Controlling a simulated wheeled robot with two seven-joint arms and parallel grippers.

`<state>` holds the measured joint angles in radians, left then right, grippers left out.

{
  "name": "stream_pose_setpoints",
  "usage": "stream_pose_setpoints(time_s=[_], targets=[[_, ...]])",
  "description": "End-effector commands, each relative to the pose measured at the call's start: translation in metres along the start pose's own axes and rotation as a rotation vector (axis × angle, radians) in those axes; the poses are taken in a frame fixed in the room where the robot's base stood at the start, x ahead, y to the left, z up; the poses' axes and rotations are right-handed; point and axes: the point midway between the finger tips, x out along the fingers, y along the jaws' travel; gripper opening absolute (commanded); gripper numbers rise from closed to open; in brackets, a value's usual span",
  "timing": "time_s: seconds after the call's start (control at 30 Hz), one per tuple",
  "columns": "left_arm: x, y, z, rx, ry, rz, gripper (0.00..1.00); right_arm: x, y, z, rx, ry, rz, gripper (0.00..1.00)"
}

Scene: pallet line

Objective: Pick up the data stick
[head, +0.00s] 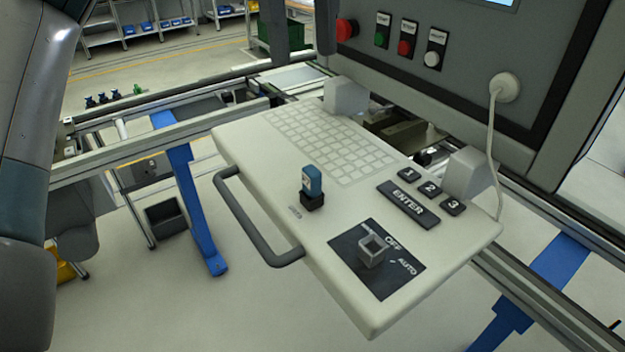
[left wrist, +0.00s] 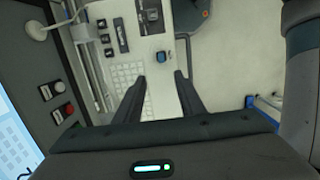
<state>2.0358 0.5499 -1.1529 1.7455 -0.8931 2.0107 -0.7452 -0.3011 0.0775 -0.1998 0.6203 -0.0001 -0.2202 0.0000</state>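The data stick (head: 312,180) is a small blue piece standing upright in a black socket (head: 312,201) on a pale keyboard console (head: 262,195). It also shows in the left wrist view (left wrist: 161,57), just beyond the gap between the fingertips. My left gripper (head: 303,58) shows as two dark fingers at the top of the head view, apart from the stick. In the left wrist view my left gripper (left wrist: 160,76) is open with nothing between its fingers. My right gripper is in neither view.
A grey handle (head: 250,225) runs along the console's near left edge. A grey selector switch (head: 373,250) and an ENTER key (head: 408,205) stand right of the stick. An upright panel with a red mushroom button (head: 346,29) and a white cable (head: 492,130) rises behind.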

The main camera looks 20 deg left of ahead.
Motion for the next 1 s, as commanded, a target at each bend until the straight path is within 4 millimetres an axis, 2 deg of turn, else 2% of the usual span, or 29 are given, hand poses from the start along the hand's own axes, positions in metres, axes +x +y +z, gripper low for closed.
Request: stream_pose_setpoints(time_s=[0.17, 0.37, 0.8, 1.0], targets=[[0.013, 0.0, 0.0, 0.002, -0.002, -0.002, 0.36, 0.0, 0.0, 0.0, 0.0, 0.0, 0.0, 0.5], [0.037, 0.0, 0.0, 0.002, -0.002, -0.002, 0.36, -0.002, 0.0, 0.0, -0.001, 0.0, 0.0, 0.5], [0.105, -0.001, 0.0, 0.0, -0.001, -0.002, 0.36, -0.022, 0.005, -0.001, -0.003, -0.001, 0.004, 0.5], [0.12, -0.001, 0.0, -0.001, -0.001, 0.0, 0.36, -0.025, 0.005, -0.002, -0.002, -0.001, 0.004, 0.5]])
